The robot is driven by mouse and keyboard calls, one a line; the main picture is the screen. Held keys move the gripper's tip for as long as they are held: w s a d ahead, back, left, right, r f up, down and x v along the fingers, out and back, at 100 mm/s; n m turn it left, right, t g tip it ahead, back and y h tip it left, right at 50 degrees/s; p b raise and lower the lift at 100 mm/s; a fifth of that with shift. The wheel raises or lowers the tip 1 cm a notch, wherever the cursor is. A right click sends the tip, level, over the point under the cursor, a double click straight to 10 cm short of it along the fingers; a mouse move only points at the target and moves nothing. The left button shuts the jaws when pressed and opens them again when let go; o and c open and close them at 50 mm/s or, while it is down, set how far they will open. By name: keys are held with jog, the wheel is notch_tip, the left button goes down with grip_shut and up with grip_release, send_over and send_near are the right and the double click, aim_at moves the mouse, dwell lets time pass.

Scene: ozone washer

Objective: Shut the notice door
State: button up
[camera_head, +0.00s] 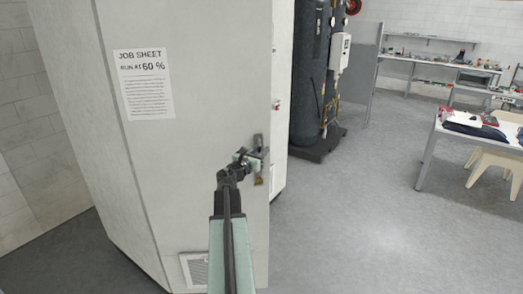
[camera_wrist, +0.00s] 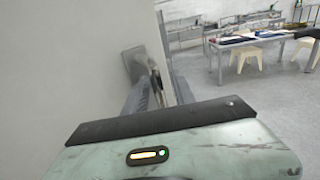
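The notice door (camera_head: 200,190) is a tall, pale grey panel carrying a paper job sheet (camera_head: 144,84) that reads "RUN AT 60 %". A grey handle (camera_head: 257,146) sits near its right edge. A white panel (camera_head: 283,95) shows beyond that edge; I cannot tell how wide any gap is. My gripper (camera_head: 248,160) is at the handle. In the wrist view the door (camera_wrist: 75,70) fills the left side, and the grey handle plate (camera_wrist: 137,62) lies just past my fingers. The fingers stand apart, with a dark gap between them. Whether they touch the handle is unclear.
A vent (camera_head: 196,270) is low on the door. A dark tank (camera_head: 310,75) stands on a black base behind. A table (camera_head: 470,128) with items and a pale stool (camera_head: 497,165) are at the right. The grey floor (camera_head: 370,220) between is clear.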

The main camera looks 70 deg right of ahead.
grip_shut()
dwell(1.1)
